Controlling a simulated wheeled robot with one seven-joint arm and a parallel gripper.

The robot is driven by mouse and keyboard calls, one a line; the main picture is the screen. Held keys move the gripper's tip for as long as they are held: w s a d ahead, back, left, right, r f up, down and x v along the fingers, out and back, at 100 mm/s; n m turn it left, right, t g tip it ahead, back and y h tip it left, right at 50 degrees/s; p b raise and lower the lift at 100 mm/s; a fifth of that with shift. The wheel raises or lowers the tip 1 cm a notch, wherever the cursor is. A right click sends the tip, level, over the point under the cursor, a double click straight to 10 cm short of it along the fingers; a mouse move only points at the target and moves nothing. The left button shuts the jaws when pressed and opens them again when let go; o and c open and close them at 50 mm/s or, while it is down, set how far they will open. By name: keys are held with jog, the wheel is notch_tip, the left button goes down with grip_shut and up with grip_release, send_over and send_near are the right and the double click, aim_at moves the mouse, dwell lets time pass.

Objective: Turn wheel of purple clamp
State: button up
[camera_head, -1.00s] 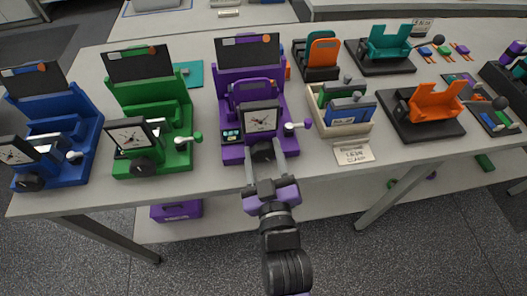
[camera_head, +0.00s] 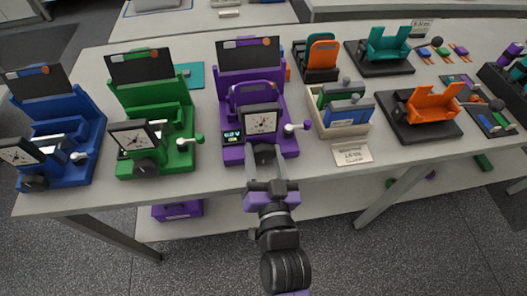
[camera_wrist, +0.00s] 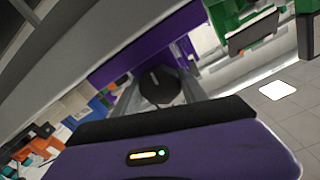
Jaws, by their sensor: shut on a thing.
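The purple clamp (camera_head: 228,92) stands at the middle of the bench, with a dial gauge (camera_head: 259,122) on its front and a small lit display (camera_head: 232,138) to the gauge's left. Its black wheel is below the gauge, mostly hidden behind my gripper in the head view. In the wrist view the dark round wheel (camera_wrist: 158,86) sits between my two fingers, in front of the purple body. My gripper (camera_head: 264,157) reaches in from the front edge and is shut on the wheel.
A green clamp (camera_head: 155,95) and a blue clamp (camera_head: 65,120) stand to the left. A beige tray of modules (camera_head: 340,122), a small card (camera_head: 352,154) and an orange holder (camera_head: 425,108) are to the right. A side lever (camera_head: 296,128) sticks out right of the gauge.

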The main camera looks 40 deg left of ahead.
aim_at(264, 159)
jog(key=shift+m, duration=0.5)
jog(key=o, duration=1.4)
jog(key=shift+c, duration=0.2)
jog(key=b+v, duration=0.2)
jog(key=v, duration=0.4)
jog(key=shift+s+d+f, duration=0.15)
jog(key=shift+s, duration=0.05)
jog(key=shift+s+d, duration=0.45)
jog(key=shift+d, duration=0.05)
